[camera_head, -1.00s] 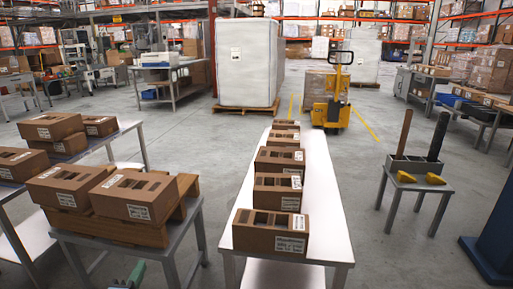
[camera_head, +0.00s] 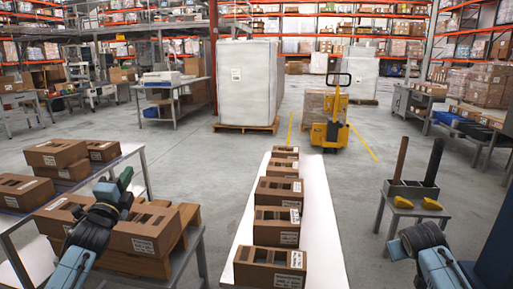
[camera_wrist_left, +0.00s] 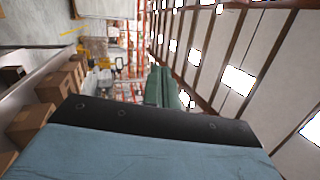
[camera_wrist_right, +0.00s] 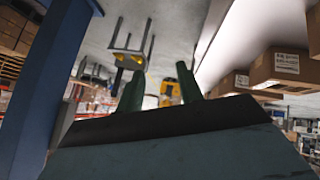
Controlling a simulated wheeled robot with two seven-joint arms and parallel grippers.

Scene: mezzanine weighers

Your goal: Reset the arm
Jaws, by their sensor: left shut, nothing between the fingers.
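My left gripper (camera_head: 124,180) is raised in front of the cardboard cartons on the left table in the head view. Its green fingers are together and empty; they also show in the left wrist view (camera_wrist_left: 160,86). My right arm (camera_head: 430,255) comes in at the lower right of the head view, and its fingers are hard to make out there. In the right wrist view my right gripper (camera_wrist_right: 160,88) shows two green fingers apart with nothing between them.
A row of open cartons (camera_head: 277,228) stands on the white middle table (camera_head: 321,235). Stacked cartons (camera_head: 55,152) fill the left tables. A small grey stand (camera_head: 420,212) on the right holds a bin with two upright bars and yellow pieces. Open floor lies between.

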